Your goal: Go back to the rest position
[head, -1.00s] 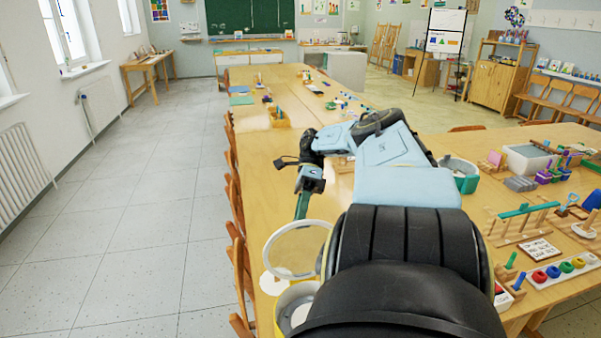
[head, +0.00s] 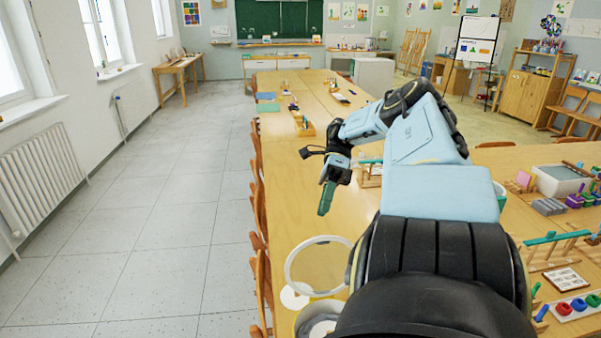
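My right arm reaches forward from the bottom over the long wooden table (head: 305,215). My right gripper (head: 326,198) hangs from its wrist with green fingers pointing down, above the table's left part. I see nothing held at its fingers. They overlap from this side, so I cannot tell whether they are open or shut. My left gripper is not in view.
A bin (head: 318,318) with a raised round lid (head: 289,262) stands at the table's near left edge. Wooden toys, including a ring board (head: 572,308), and a grey tub (head: 562,181) lie right. Chairs (head: 257,250) line the left edge. The left floor is clear.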

